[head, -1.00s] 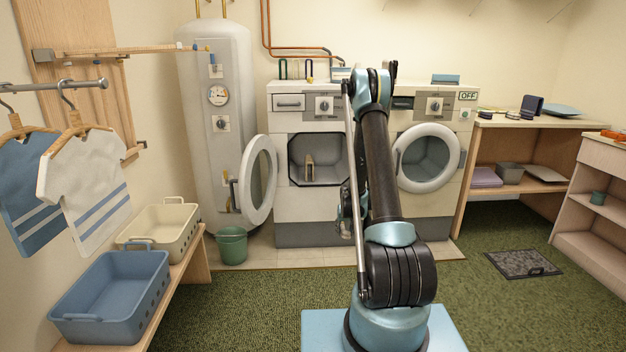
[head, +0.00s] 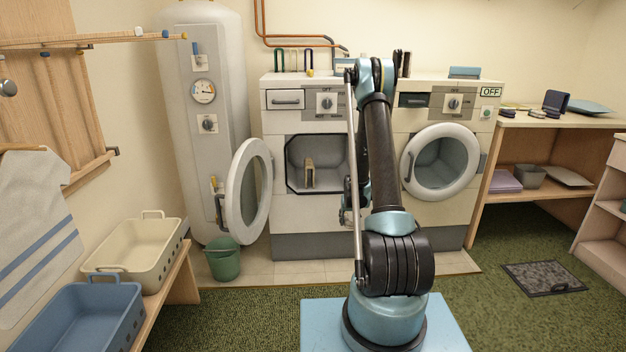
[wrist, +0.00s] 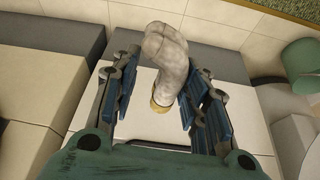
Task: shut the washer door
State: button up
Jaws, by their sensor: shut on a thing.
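The left machine (head: 312,222) is white with a grey base. Its round door (head: 249,190) stands open, swung out to the left, so its square opening shows with a small tan object (head: 309,172) inside. The right machine's round door (head: 440,163) looks shut. My gripper (head: 347,212) hangs low in front of the left machine, right of the open door and apart from it, partly hidden behind my arm. In the wrist view my gripper (wrist: 162,92) is shut on a grey sock-like thing (wrist: 166,52) with a yellowish band.
A green bucket (head: 223,259) stands on the tiles below the open door. A grey tank (head: 207,130) is behind the door. A cream basket (head: 139,248) and a blue basket (head: 85,315) sit on a bench at left.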

aim_at(331, 186)
jog(key=z, duration=0.05)
jog(key=i, duration=1.05)
jog(key=u, duration=0.1)
